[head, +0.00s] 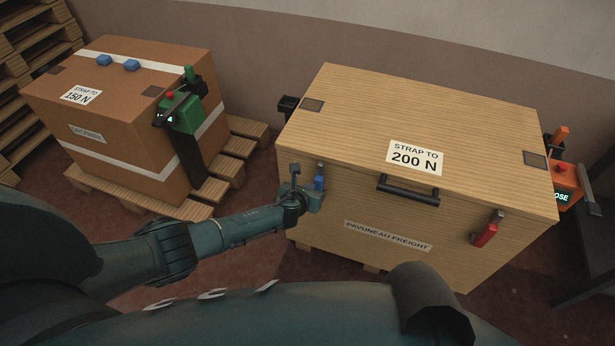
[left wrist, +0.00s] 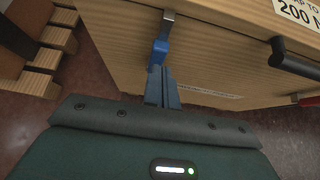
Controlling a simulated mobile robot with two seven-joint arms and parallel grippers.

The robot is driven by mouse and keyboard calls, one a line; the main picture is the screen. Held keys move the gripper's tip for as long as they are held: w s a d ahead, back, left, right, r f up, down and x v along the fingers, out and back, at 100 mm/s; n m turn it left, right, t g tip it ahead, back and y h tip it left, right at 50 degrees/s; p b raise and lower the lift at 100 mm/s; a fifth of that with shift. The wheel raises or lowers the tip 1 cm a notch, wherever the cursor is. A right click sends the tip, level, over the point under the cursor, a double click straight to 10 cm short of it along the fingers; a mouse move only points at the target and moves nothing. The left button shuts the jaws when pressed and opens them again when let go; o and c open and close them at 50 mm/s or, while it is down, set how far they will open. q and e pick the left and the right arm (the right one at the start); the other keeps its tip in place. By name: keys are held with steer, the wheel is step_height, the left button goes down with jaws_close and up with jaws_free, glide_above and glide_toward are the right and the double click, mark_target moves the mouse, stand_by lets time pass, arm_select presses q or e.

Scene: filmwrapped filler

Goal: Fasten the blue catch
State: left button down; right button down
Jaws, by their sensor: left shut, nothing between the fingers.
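The blue catch (head: 319,182) is on the front of the large wooden crate (head: 300,215), near its left corner, below a grey metal piece at the lid edge. It also shows in the left wrist view (left wrist: 160,52), below the grey metal hook (left wrist: 168,16). My left gripper (left wrist: 162,82) is shut and empty, its fingertips at the lower end of the blue catch. I cannot tell whether they touch it. In the head view my left gripper (head: 312,196) partly hides the catch's lower end. My right gripper is not in view.
A red catch (head: 485,234) is at the crate's front right, and a black handle (head: 408,190) is between. A brown box (head: 150,125) with a green tool (head: 183,112) stands on a pallet at left. An orange device (head: 565,182) is at the crate's right side.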

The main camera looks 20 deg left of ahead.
arm_select(q)
steer(key=shift+s+r, duration=0.25)
steer(key=shift+r, duration=0.4)
steer(key=shift+s+r, duration=0.25)
steer(key=shift+r, duration=0.4)
steer(key=shift+s+r, duration=0.25)
steer(key=shift+r, duration=0.4)
steer(key=s+d+r+n+g, duration=0.2)
steer(key=s+d+n, duration=0.1)
steer(key=s+n, duration=0.55)
steer(key=s+d+r+n+g, duration=0.1)
steer(key=s+d+r+n, duration=0.15)
steer(key=s+n, duration=0.55)
steer(key=s+a+r+n+g, duration=0.2)
steer(key=s+a+r+n, duration=0.2)
steer(key=s+n, duration=0.5)
steer(key=s+a+r+n+g, duration=0.2)
steer(key=s+a+r+n, duration=0.2)
steer(key=s+n, duration=0.45)
steer(key=w+d+f+t+h, duration=0.2)
steer(key=w+d+f+t, duration=0.3)
steer(key=f, duration=0.5)
steer(key=shift+w+t, duration=0.4)
